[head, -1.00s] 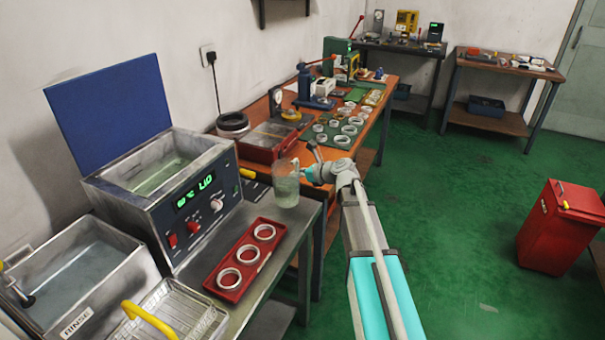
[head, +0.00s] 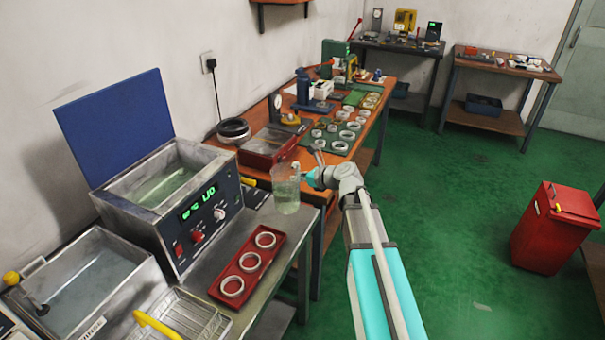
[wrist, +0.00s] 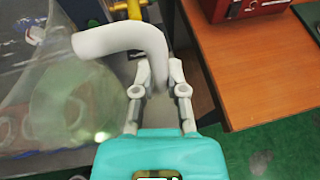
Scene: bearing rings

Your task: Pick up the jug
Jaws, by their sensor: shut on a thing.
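The jug is a clear, see-through vessel (head: 286,188) with some pale liquid low in it. It is upright at the right end of the steel bench, and I cannot tell whether its base touches the bench top. In the wrist view the jug (wrist: 45,110) fills the left side, with its thick white curved handle (wrist: 120,40) running between my fingers. My gripper (head: 318,177) is to the right of the jug. In the wrist view my gripper (wrist: 158,85) is shut on the handle.
A red tray with several rings (head: 222,275) lies in front of the jug. The ultrasonic bath (head: 200,215) with its blue lid up stands to the left. The orange-topped bench (head: 262,165) is behind. Green floor to the right is open up to a red bin (head: 550,235).

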